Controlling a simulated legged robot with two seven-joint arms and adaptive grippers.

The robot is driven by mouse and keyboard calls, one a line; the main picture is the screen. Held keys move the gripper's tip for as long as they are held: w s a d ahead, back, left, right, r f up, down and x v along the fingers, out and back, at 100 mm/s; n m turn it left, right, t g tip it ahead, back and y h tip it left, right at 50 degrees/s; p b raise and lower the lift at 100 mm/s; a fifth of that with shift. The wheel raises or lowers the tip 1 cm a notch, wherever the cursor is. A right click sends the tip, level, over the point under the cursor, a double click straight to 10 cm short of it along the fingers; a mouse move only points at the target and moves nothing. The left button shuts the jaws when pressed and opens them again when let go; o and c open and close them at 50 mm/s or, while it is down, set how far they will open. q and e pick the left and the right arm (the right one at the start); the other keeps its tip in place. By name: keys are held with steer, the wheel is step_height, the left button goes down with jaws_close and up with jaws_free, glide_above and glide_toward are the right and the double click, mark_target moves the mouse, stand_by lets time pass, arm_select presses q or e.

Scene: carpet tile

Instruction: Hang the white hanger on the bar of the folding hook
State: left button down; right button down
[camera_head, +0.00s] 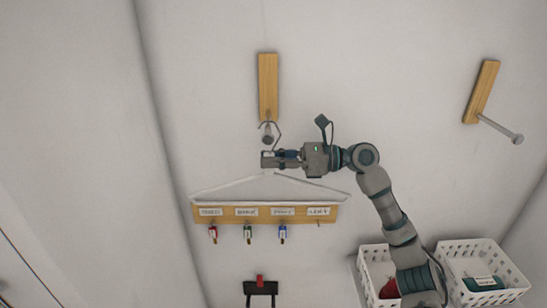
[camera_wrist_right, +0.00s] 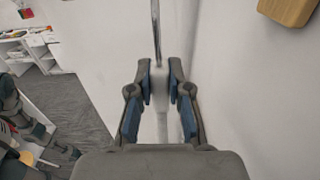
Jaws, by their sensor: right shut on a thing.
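The white hanger (camera_head: 225,185) hangs upright with its shoulders spread below my right gripper (camera_head: 270,159). The right gripper is shut on the hanger's neck; in the right wrist view the white neck (camera_wrist_right: 160,100) sits between the two fingers and the metal hook wire runs up from it. The folding hook's wooden plate (camera_head: 268,80) is on the wall just above, with its grey bar (camera_head: 268,138) pointing out. The hanger's wire hook overlaps the bar in the head view; I cannot tell whether it rests on it.
A second wooden plate (camera_head: 482,90) with a metal peg is at upper right. A labelled wooden key rack (camera_head: 330,213) with several keys is behind the hanger. White baskets (camera_head: 447,255) stand at lower right. A black holder (camera_head: 260,288) with a red part is at the bottom.

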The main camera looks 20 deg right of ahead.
steer(key=c, duration=1)
jaws_free()
steer(key=shift+d, duration=0.1)
